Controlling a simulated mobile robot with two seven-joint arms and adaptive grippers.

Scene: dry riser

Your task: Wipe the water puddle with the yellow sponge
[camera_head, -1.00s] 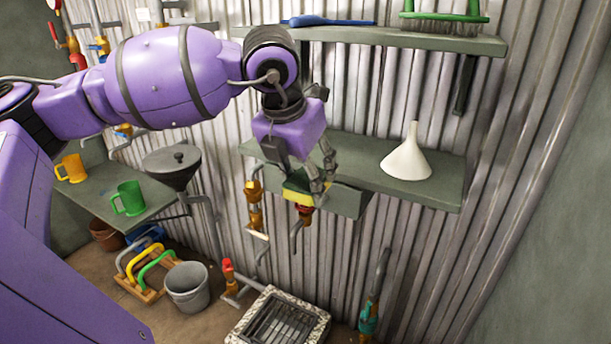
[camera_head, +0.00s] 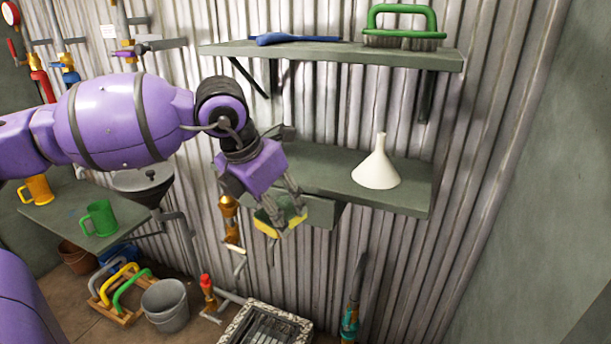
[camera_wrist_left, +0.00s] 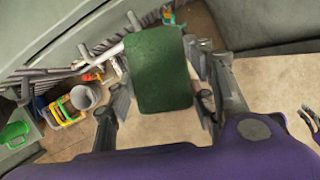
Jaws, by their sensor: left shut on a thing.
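The yellow sponge (camera_head: 266,228) has a dark green pad on one face. My left gripper (camera_head: 281,214) is shut on it and holds it tilted in the air, in front of the lower shelf's (camera_head: 408,197) front edge. In the left wrist view the sponge's green face (camera_wrist_left: 160,70) sits between the two fingers of my left gripper (camera_wrist_left: 163,95), with the floor far below. The water puddle cannot be made out in either view. My right gripper does not show clearly.
A white funnel (camera_head: 377,170) stands on the lower shelf. The upper shelf (camera_head: 340,53) holds a blue tool (camera_head: 292,39) and a green-handled brush (camera_head: 403,22). Green (camera_head: 101,218) and orange (camera_head: 37,189) mugs stand at left. A bucket (camera_head: 166,303) and drain (camera_head: 268,326) are below.

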